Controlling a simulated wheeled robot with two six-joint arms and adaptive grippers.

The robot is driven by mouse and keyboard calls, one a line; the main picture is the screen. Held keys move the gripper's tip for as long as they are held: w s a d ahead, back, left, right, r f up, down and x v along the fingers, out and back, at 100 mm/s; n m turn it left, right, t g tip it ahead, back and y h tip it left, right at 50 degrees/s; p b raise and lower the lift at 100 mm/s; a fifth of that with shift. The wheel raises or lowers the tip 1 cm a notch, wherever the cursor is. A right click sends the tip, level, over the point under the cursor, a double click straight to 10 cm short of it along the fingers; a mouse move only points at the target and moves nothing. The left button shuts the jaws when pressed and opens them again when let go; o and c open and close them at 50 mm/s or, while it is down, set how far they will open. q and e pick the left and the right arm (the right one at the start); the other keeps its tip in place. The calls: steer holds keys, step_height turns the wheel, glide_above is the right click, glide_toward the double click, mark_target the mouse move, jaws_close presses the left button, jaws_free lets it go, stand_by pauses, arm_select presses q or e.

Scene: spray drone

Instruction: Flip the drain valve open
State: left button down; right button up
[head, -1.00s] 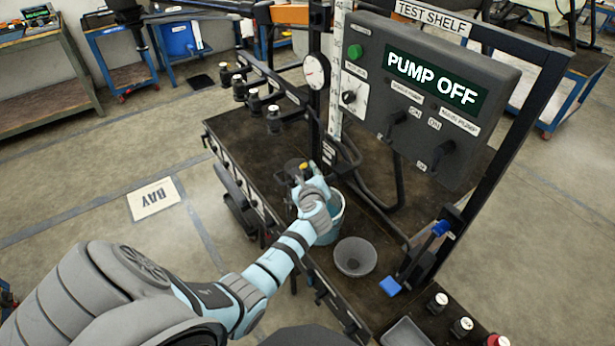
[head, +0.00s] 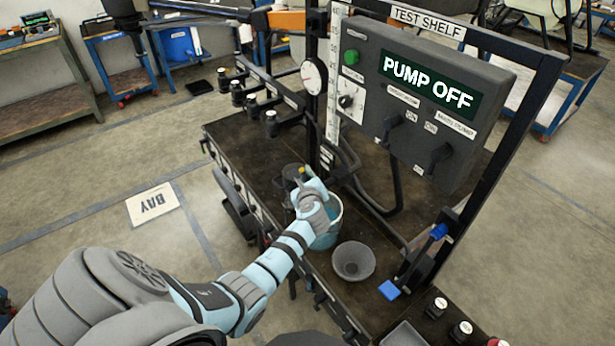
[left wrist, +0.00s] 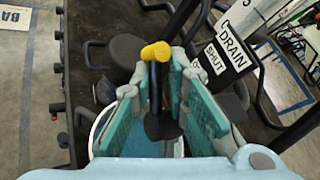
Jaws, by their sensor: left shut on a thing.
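The drain valve's black lever with a yellow end (left wrist: 156,51) stands between my left fingers in the left wrist view. My left gripper (left wrist: 160,80) is shut on this lever, its teal pads on either side. In the head view my left gripper (head: 308,186) is at the valve above the bucket, and the yellow end (head: 302,170) just shows past it. The valve body is mostly hidden. A DRAIN label (left wrist: 232,46) and a SHUT label (left wrist: 214,59) are beside the lever. My right gripper is not in view.
A pale blue bucket (head: 333,226) stands below my left gripper, with a grey bowl (head: 353,262) next to it. The panel (head: 430,75) reads PUMP OFF. Black pipes and an upright post stand close behind the gripper.

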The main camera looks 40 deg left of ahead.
arm_select(q)
steer(key=shift+s+a+f+n+g+h+p, duration=0.1)
steer(key=shift+a+n+g+h+p, duration=0.25)
steer(key=shift+p, duration=0.85)
steer(key=shift+w+d+f+n+g+h+p, duration=0.1)
steer(key=shift+g+h+p, duration=0.3)
steer(key=shift+p, duration=0.8)
steer(key=shift+s+a+n+g+h+p, duration=0.15)
steer(key=shift+h+p, duration=0.4)
steer(key=shift+p, duration=0.65)
steer(key=shift+f+n+g+h+p, duration=0.3)
steer(key=shift+f+n+g+h, duration=0.15)
steer(key=shift+f+h, duration=0.65)
steer(key=shift+r+h, duration=0.1)
steer(key=shift+h, duration=0.2)
steer(key=c, duration=1.7)
jaws_free()
steer(key=shift+s+a, duration=0.1)
steer(key=shift+s, duration=0.05)
steer(key=shift+r, duration=0.1)
steer(key=shift+w+r, duration=0.1)
steer(key=shift+w, duration=0.1)
